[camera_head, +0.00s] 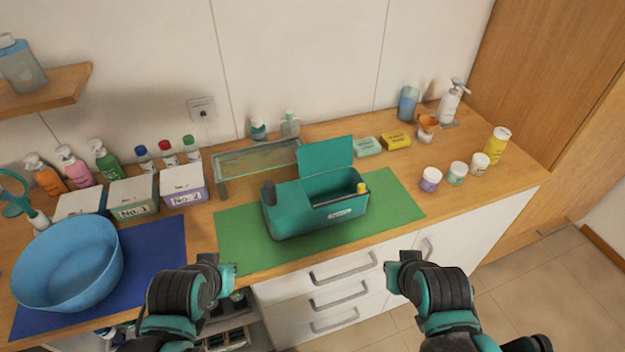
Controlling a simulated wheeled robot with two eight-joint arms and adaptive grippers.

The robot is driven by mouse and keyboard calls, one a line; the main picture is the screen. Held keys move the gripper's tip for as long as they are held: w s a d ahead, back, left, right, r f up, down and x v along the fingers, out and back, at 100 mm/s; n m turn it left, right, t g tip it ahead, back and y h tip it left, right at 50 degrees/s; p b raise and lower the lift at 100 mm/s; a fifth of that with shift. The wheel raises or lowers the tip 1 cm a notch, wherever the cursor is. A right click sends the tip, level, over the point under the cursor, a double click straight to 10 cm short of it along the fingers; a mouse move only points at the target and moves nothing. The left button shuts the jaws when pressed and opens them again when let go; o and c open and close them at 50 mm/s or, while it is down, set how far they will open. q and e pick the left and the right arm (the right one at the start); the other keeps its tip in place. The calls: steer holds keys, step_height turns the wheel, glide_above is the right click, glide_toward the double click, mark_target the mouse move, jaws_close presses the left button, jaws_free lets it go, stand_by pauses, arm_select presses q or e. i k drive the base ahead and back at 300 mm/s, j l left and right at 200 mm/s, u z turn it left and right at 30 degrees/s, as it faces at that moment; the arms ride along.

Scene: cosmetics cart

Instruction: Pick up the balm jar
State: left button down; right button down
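Three small white-lidded jars stand in a row on the right of the counter: a purple jar (430,180), a pale green jar (456,173) and a whitish jar (480,163). I cannot read their labels, so I cannot tell which one is the balm jar. My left gripper (228,282) is in front of the counter, below the green mat's left part. My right gripper (392,275) is in front of the drawers, below and left of the jars and apart from them. Neither gripper visibly holds anything; finger openings are unclear.
A teal caddy (290,217) with a raised lid stands on the green mat (235,245). A blue basin (50,290) sits on a blue mat (165,240) at left. The counter right of the mat is mostly clear.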

mark_target(479, 162)
steer(key=z, duration=1.25)
steer(key=i+l+u, duration=0.1)
steer(key=i+l, duration=0.8)
steer(key=i+l+u, duration=0.15)
steer(key=i+l, duration=0.75)
steer(key=l, duration=0.1)
